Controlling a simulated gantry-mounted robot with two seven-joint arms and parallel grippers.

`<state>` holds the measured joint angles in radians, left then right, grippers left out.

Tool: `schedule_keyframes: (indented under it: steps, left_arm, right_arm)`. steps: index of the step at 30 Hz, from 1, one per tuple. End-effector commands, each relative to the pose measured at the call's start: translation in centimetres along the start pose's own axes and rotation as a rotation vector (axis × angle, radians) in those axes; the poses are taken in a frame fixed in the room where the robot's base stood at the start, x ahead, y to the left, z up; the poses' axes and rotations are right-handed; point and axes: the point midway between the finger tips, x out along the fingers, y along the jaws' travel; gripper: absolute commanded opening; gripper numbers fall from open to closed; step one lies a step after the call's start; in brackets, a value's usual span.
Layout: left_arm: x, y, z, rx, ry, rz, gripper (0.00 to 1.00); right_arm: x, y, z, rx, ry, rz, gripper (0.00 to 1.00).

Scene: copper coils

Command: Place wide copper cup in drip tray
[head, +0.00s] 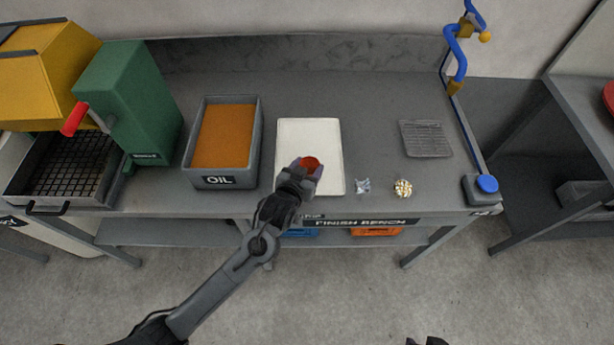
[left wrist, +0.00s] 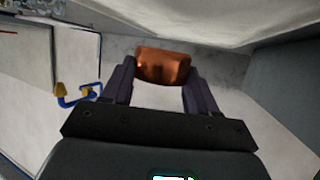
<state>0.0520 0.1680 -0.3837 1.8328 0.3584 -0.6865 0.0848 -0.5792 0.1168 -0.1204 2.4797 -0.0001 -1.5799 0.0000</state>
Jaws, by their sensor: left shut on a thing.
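I cannot tell whether the cup touches the tray. Only a dark tip, perhaps of my right gripper (head: 428,341), shows at the bottom edge of the head view.
A grey bin labelled OIL (head: 222,181) stands left of the tray. A blue pipe stand (head: 455,65) is at the bench's right end.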

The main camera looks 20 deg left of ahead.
Motion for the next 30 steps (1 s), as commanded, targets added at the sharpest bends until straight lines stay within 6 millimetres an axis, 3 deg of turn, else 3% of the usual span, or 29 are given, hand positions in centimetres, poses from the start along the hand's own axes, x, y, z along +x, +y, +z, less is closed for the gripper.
schedule_keyframes:
  steps: [5, 14, 27, 28, 30]
  left_arm:
    - [0.3, -0.2, 0.5, 0.000, 0.000, 0.001, 0.23]
    - [1.6, -0.1, 3.7, 0.001, 0.000, 0.001, 0.23]
    - [1.8, -0.1, 4.1, -0.001, 0.000, 0.001, 0.23]
    - [1.8, -0.1, 4.1, -0.001, 0.000, 0.001, 0.63]
    - [1.7, -0.1, 4.0, -0.001, 0.001, 0.001, 0.74]
  right_arm:
    - [0.2, 0.0, 0.1, 0.000, -0.001, 0.000, 0.38]
    - [1.0, 0.1, 0.4, -0.004, -0.002, 0.004, 0.38]
    - [1.0, 0.1, 0.4, -0.005, -0.002, 0.004, 0.38]
    - [0.9, 0.1, 0.4, -0.005, -0.002, 0.004, 0.38]
    - [0.9, 0.1, 0.4, -0.005, -0.002, 0.004, 0.38]
